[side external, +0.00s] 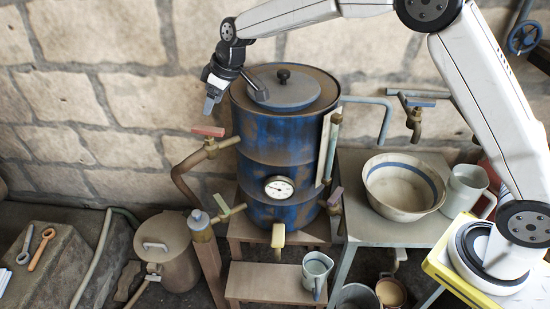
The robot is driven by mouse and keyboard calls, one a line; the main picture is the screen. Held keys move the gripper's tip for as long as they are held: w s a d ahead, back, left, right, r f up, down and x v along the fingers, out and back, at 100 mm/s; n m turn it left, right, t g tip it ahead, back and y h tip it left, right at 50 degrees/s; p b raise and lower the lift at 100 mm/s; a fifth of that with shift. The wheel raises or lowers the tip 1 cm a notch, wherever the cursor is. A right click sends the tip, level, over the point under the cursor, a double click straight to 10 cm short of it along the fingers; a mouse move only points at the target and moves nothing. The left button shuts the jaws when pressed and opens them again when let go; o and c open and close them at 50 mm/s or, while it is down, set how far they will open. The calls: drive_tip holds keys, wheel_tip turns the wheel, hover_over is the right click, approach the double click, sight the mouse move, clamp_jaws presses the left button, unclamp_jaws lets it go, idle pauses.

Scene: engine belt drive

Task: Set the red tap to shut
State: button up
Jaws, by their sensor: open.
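The red tap has a flat red handle (208,131) on a brass body at the upper left side of the blue drum (262,160). The handle lies roughly level, pointing left, away from the drum. A bent brown pipe runs down from this tap. My gripper (210,106) hangs just above the red handle in the picture, fingers pointing down. It is open and empty, and seems apart from the handle. The gap between the fingers is hard to see from this side.
The drum's lid (284,88) with its black knob is close to my wrist. A bowl (404,187) stands right. Stone wall is behind; space left of the gripper is clear.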

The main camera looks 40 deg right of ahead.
sight(208, 128)
drive_tip(key=shift+s+d, duration=0.2)
drive_tip(key=shift+d, duration=0.1)
drive_tip(key=shift+x, duration=3.9)
clamp_jaws()
